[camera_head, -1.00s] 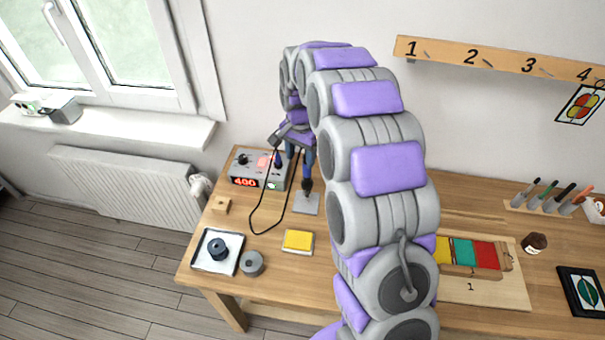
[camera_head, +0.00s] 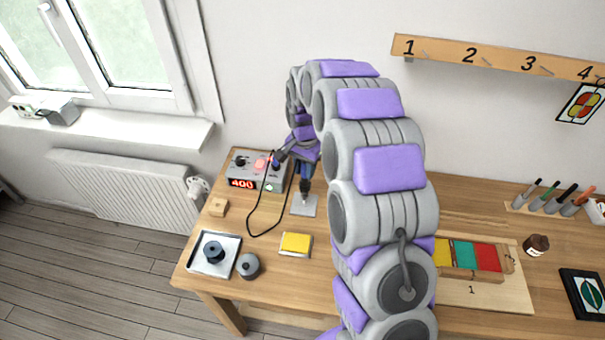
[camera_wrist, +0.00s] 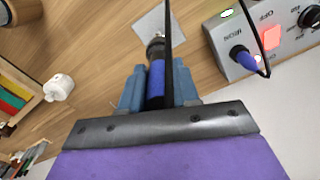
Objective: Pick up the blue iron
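The blue iron (camera_wrist: 156,82) stands with its tip end down in a dark holder on a small grey metal plate (camera_wrist: 152,24). In the wrist view its blue handle lies between the two blue-grey fingers of my gripper (camera_wrist: 158,88). The fingers look parted around the handle, and I see no clear grip on it. A black cord runs in front of the handle and partly hides the right side. In the head view my gripper (camera_head: 305,172) is over the plate, and the arm hides part of it.
The soldering station (camera_head: 256,170), display reading 400, stands just behind and left, with a blue plug and looping cord. A wooden block (camera_head: 218,207) is left.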

